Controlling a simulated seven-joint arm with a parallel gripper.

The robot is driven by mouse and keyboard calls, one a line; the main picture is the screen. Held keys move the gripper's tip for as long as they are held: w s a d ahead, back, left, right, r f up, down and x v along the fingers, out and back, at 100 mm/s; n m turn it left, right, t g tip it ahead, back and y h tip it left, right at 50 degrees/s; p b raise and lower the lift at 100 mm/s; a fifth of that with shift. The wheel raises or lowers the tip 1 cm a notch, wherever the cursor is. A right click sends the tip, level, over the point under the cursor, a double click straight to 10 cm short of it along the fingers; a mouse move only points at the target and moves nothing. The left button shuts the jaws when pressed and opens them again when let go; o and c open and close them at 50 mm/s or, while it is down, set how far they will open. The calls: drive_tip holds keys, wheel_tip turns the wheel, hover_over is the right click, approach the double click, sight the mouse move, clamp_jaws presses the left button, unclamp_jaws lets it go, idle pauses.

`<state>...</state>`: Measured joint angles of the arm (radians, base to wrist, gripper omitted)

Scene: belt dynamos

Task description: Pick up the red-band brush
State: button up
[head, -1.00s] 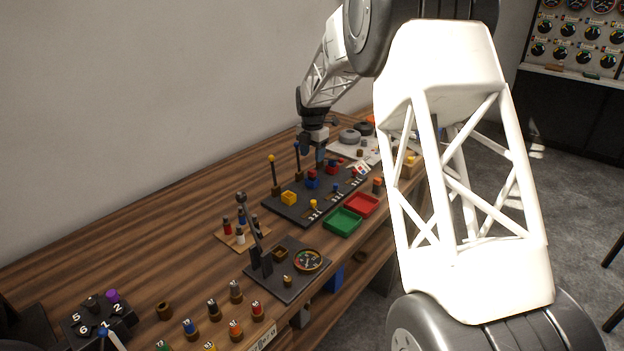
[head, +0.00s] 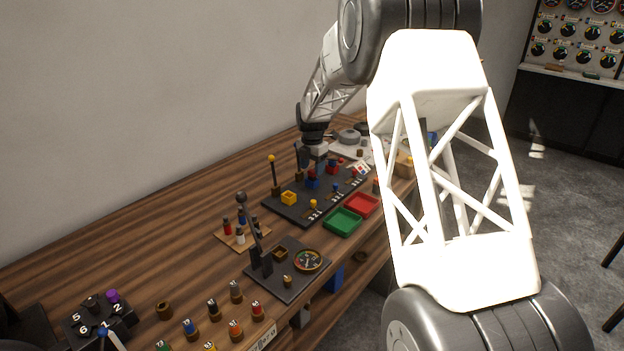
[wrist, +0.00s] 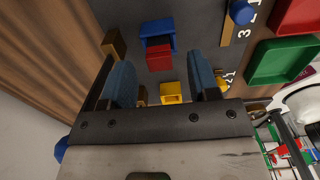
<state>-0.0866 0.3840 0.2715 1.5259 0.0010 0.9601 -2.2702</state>
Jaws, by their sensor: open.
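A small wooden stand (head: 247,245) on the bench holds several short pegs. One peg with a red band (head: 227,226) at its left looks like the red-band brush; it is too small to be certain. My gripper (head: 309,160) is farther back, over the dark board, well apart from that stand. In the wrist view my gripper (wrist: 161,80) shows two blue fingers spread wide. No brush is between them. Below the gap are a red block (wrist: 159,58) in a blue holder (wrist: 157,30) and a yellow holder (wrist: 171,92). The wooden stand is not visible in the wrist view.
The dark board (head: 290,208) carries upright posts and coloured holders. A green tray (head: 343,222) and a red tray (head: 362,205) lie at its right. A dark plate with a lever (head: 256,225) and gauge (head: 308,260) is near the stand. Bare wood lies left of the stand.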

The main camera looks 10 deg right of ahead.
sight(312, 178)
drive_tip(key=shift+f, duration=1.25)
clamp_jaws()
